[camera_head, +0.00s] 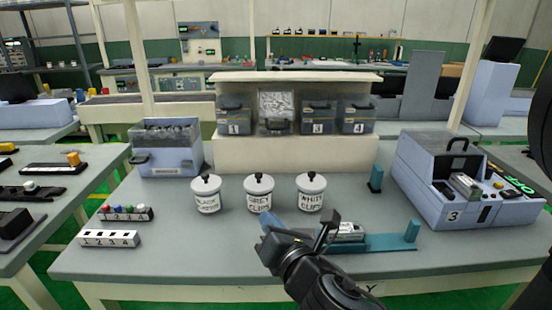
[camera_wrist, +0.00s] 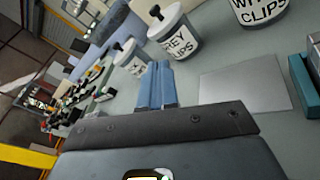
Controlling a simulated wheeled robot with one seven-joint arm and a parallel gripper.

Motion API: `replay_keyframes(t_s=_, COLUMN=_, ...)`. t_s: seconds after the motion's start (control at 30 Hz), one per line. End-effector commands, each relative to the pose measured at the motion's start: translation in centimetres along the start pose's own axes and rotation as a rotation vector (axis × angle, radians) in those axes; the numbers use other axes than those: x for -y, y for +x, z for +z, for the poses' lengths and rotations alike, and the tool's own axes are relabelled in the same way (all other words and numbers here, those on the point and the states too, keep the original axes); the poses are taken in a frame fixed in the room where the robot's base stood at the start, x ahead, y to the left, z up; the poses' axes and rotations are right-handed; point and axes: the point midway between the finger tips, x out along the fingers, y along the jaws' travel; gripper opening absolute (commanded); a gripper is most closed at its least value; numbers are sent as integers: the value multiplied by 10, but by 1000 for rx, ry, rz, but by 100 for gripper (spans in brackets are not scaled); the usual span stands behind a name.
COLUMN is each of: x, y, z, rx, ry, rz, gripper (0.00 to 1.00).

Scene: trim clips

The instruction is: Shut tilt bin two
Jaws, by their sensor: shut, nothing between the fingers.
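Tilt bin two (camera_head: 278,127) is the second from the left in the row of bins on the cream rack. It is tipped forward and open, with pale contents showing and its dark handle low at the front; its number is not readable. Bins 1 (camera_head: 235,116), 3 (camera_head: 318,117) and 4 (camera_head: 356,117) stand upright and shut. My gripper (camera_head: 268,228) is over the front of the table, below and well apart from bin two. Its blue fingers (camera_wrist: 155,85) are together and empty in the wrist view. That view does not show the bins.
Three lidded white tubs, for black (camera_head: 206,196), grey (camera_head: 259,196) and white clips (camera_head: 311,194), stand between my gripper and the rack. A teal fixture (camera_head: 390,243) lies right of my gripper. A blue-grey machine (camera_head: 440,190) stands at right, a clear-topped bin (camera_head: 165,155) at left.

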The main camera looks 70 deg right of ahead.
Motion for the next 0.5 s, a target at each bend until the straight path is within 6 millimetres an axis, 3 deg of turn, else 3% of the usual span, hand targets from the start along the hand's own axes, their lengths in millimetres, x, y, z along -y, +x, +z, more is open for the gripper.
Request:
replay_keyframes(t_s=0.03, x=3, y=15, z=13, rx=79, ry=-104, rz=-49, gripper=0)
replay_keyframes(t_s=0.2, x=11, y=36, z=57, rx=243, ry=-391, rz=-235, gripper=0)
replay_keyframes(t_s=0.5, x=18, y=48, z=83, rx=299, ry=-519, rz=-349, gripper=0)
